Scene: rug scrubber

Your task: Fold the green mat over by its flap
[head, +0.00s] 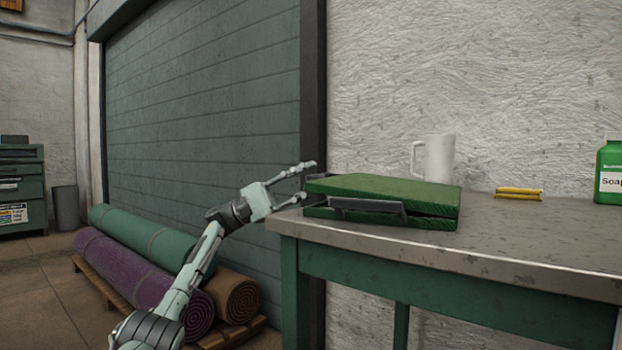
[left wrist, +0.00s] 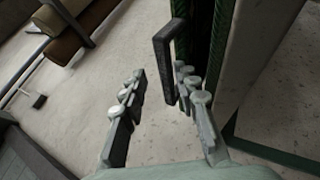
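The green mat (head: 385,189) lies at the left end of the metal-topped table, doubled into two layers with a narrow gap between them at the right. A dark grey handle-like piece (head: 365,205) runs along its front. My left gripper (head: 307,180) is open at the mat's left end, one finger above the other. In the left wrist view, the open fingers (left wrist: 158,84) stand by a dark bracket (left wrist: 166,58), whose end lies near the right finger. Whether they touch is unclear. The mat (left wrist: 218,35) is mostly hidden there. My right gripper is out of view.
A white mug (head: 438,158) stands behind the mat. Yellow sponge-like pieces (head: 519,193) and a green soap bottle (head: 608,172) are farther right on the table (head: 500,240). Rolled rugs (head: 140,270) lie on a pallet at the lower left. The table's front right is clear.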

